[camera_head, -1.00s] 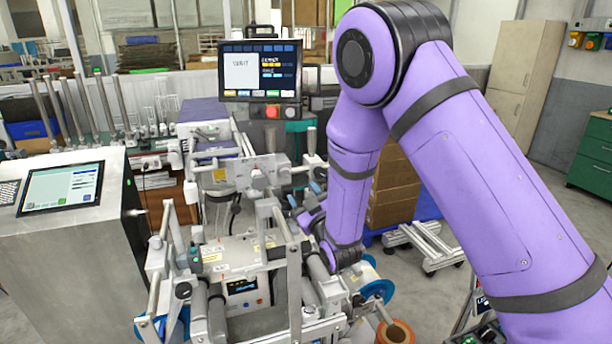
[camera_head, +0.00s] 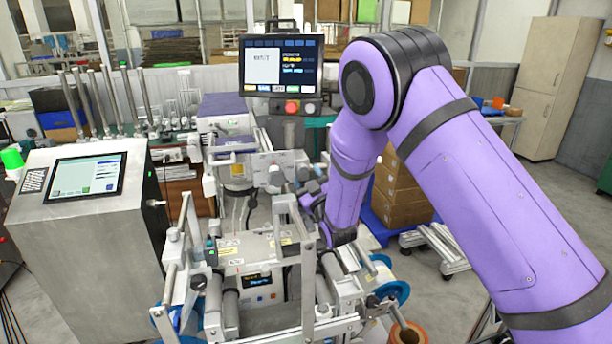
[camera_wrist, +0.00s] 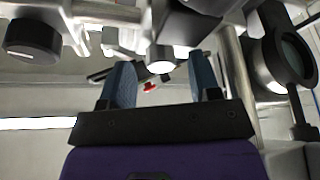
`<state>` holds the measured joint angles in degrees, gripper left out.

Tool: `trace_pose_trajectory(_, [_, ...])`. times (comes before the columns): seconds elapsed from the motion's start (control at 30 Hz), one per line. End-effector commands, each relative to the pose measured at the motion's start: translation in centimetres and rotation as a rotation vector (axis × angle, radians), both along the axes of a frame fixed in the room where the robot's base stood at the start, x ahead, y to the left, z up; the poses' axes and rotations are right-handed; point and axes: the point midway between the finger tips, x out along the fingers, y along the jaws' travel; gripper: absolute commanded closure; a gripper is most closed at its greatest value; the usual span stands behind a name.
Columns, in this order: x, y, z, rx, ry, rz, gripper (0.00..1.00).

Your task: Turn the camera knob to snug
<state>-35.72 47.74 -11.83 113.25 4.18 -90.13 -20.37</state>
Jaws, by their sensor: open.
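My gripper (camera_wrist: 162,80) has two blue-grey fingers, spread apart with nothing clearly held between them. In the wrist view a black round knob (camera_wrist: 33,38) with a ridged side is at the upper left, apart from the fingers. A dark ring with a lens-like disc (camera_wrist: 291,55) is at the right. A pale short cylinder (camera_wrist: 160,60) shows beyond the fingertips, with a small red part (camera_wrist: 150,87) below it. I cannot tell which of these is the camera knob. In the head view my purple arm reaches into the reel machine (camera_head: 258,260), and the fingers are mostly hidden.
Rollers and metal posts (camera_head: 306,270) crowd the space around my gripper. A monitor (camera_head: 282,65) stands above the machine, with a red button (camera_head: 292,107) below it. A steel cabinet with a touchscreen (camera_head: 85,178) is at left. Cardboard boxes (camera_head: 402,190) stand behind my arm.

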Motion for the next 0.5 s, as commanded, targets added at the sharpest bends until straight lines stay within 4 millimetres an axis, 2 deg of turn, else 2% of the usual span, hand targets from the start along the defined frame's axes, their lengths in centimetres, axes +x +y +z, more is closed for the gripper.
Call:
trace_pose_trajectory(0.13, [0.78, 0.40, 0.32, 0.000, 0.000, 0.000, 0.43])
trace_pose_trajectory(0.43, [0.93, 0.48, 0.37, 0.000, 0.001, 0.000, 0.43])
trace_pose_trajectory(0.47, [0.92, 0.48, 0.37, 0.000, 0.001, 0.000, 0.48])
trace_pose_trajectory(0.5, [0.92, 0.48, 0.37, -0.001, 0.001, 0.000, 0.57])
